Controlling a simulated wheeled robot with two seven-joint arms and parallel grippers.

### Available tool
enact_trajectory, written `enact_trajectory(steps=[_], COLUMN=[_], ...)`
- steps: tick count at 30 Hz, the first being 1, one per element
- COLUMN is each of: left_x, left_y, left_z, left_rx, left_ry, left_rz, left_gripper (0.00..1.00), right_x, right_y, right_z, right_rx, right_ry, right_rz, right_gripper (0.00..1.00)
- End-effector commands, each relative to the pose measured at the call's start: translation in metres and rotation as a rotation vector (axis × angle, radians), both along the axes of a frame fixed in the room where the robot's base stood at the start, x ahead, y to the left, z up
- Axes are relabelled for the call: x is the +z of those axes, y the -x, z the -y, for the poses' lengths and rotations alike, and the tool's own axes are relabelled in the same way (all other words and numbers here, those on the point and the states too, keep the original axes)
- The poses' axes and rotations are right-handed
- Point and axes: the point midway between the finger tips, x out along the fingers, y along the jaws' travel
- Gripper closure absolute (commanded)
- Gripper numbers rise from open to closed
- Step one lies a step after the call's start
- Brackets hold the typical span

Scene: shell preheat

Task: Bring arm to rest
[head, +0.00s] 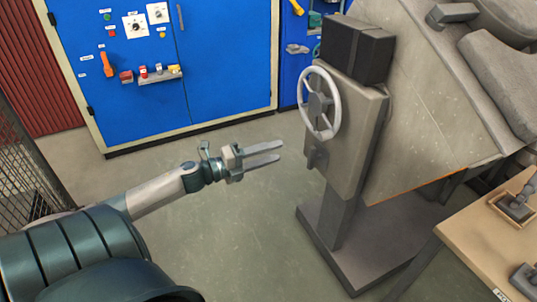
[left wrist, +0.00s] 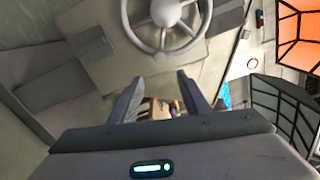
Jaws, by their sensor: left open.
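My left gripper (head: 264,155) reaches in from the left of the head view and hangs over open floor. Its two fingers are apart and nothing is between them. In the left wrist view the open fingers (left wrist: 158,95) point toward the machine's handwheel. The white-rimmed handwheel (head: 320,103) is on the grey machine post, to the right of my left gripper and apart from it. It also shows in the left wrist view (left wrist: 165,14). My right gripper is in neither view.
A blue control cabinet (head: 200,80) with knobs, switches and a small shelf stands at the back. The grey machine (head: 355,150) stands on a wide base plate (head: 365,250). A wooden table (head: 485,240) is at the lower right. Mesh fencing (head: 30,165) is at the left.

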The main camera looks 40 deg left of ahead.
Motion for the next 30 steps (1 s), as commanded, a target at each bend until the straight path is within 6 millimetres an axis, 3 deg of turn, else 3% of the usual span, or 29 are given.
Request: enact_trajectory(steps=[15,24,30], left_x=[0.000,-0.001,-0.030], left_y=[0.006,0.006,0.008], left_z=[-0.002,-0.003,-0.011], left_rx=[0.000,0.002,0.065], left_ry=[0.000,0.003,0.089], left_rz=[0.000,-0.002,-0.057], left_gripper=[0.57,0.57,0.57], right_x=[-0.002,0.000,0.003], right_y=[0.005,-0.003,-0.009], right_z=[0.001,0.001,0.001], right_rx=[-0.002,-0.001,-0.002], right_ry=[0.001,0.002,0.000], right_rz=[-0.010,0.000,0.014], right_gripper=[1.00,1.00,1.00])
